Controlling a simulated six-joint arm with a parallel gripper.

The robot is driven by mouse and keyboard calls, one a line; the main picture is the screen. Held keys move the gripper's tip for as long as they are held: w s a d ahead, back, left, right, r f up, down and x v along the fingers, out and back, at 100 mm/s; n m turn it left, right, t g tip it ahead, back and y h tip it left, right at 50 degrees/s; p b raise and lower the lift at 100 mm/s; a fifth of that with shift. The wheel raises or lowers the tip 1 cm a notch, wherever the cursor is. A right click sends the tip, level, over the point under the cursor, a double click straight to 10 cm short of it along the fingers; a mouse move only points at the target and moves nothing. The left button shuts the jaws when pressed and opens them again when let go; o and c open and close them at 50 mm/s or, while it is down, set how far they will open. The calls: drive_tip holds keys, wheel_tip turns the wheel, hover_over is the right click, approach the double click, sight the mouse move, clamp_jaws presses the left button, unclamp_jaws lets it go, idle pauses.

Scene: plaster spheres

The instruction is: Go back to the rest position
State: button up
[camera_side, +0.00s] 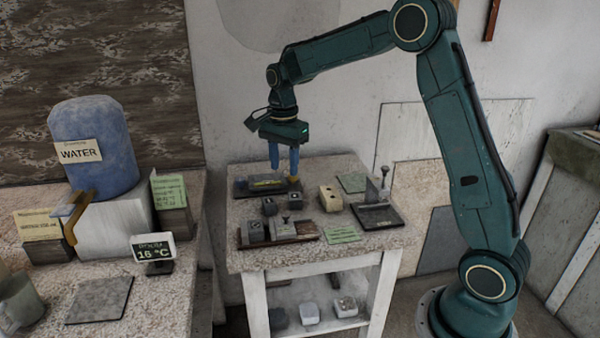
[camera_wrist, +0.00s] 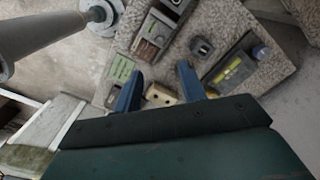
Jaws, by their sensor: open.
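My gripper (camera_side: 284,158) points down above the back of the small speckled table (camera_side: 240,222), with its two blue fingers apart. In the wrist view my gripper (camera_wrist: 158,92) is open, and nothing is held between the fingers. A cream block with dark holes (camera_side: 330,198) stands on the table to the right of the fingers. It also shows in the wrist view (camera_wrist: 160,95), partly hidden by my gripper. A dark tray with a yellow-green item (camera_side: 266,184) lies close beneath the fingers in the side view. I cannot tell the exact height of the fingertips above it.
Small grey blocks (camera_side: 269,206), a brown rack (camera_side: 305,231), a dark stand with a post (camera_side: 378,214) and green cards (camera_side: 342,235) crowd the tabletop. A blue water jug (camera_side: 95,150) and a temperature display (camera_side: 153,250) stand on the left counter. Space above the table looks clear.

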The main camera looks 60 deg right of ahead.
drive_tip(key=shift+r, duration=0.1)
drive_tip(key=s+a+r+n+t, duration=0.1)
drive_tip(key=s+a+r+n, duration=0.25)
drive_tip(key=s, duration=0.35)
drive_tip(key=s+a+r+n+t, duration=0.2)
drive_tip(key=s+r+n, duration=0.1)
drive_tip(key=s+n, duration=0.25)
drive_tip(key=s+a+r+n+t, duration=0.1)
drive_tip(key=s+a+r+n, duration=0.25)
drive_tip(key=s, duration=0.35)
drive_tip(key=s+f+n+t, duration=0.1)
drive_tip(key=s+f+n, duration=0.1)
drive_tip(key=s+n, duration=0.3)
drive_tip(key=s, duration=0.4)
drive_tip(key=shift+a+t, duration=0.3)
drive_tip(key=shift+a, duration=0.05)
drive_tip(key=shift+n, duration=0.25)
drive_tip(key=o, duration=0.7)
drive_tip(key=shift+c, duration=0.2)
drive_tip(key=shift+w, duration=0.1)
